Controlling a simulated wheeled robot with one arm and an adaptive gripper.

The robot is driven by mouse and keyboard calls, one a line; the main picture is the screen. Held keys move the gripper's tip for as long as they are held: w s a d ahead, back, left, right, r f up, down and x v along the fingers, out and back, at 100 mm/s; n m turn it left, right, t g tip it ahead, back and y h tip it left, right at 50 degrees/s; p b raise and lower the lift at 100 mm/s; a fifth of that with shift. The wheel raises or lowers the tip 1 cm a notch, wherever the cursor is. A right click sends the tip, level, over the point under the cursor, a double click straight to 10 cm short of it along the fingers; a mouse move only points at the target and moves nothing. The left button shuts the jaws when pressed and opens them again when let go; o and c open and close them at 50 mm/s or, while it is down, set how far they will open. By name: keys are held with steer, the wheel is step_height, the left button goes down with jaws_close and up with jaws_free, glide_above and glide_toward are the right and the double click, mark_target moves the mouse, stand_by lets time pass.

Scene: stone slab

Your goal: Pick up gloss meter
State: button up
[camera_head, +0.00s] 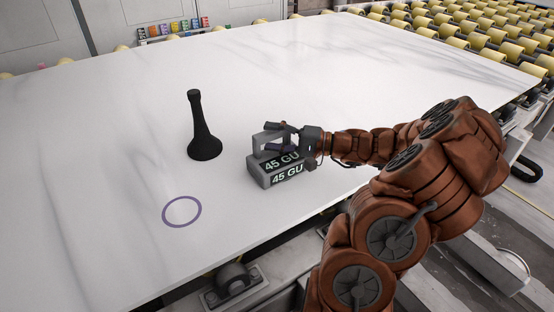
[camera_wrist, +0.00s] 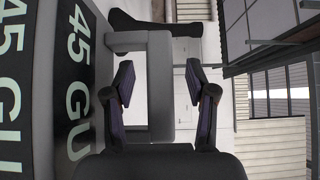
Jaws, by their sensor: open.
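The gloss meter (camera_head: 262,174) is a grey box with "45 GU" displays and a grey loop handle on top. It rests on the white slab near its front edge. In the wrist view its labelled body (camera_wrist: 75,90) fills the left side, and the handle bar shows in the middle. My gripper (camera_head: 268,137) is at the handle, coming from the right. In the wrist view its two dark fingers (camera_wrist: 159,67) are apart, one to each side of the handle bar in the picture. I cannot tell whether either finger touches it.
A black flared post (camera_head: 204,138) stands on the slab (camera_head: 110,130) just left of the gloss meter. A purple ring mark (camera_head: 182,211) lies on the slab to the front left. The slab's far side is clear. Yellow rollers (camera_head: 470,35) run along the back right.

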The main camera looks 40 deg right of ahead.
jaws_close()
stand_by(0.3)
stand_by(0.4)
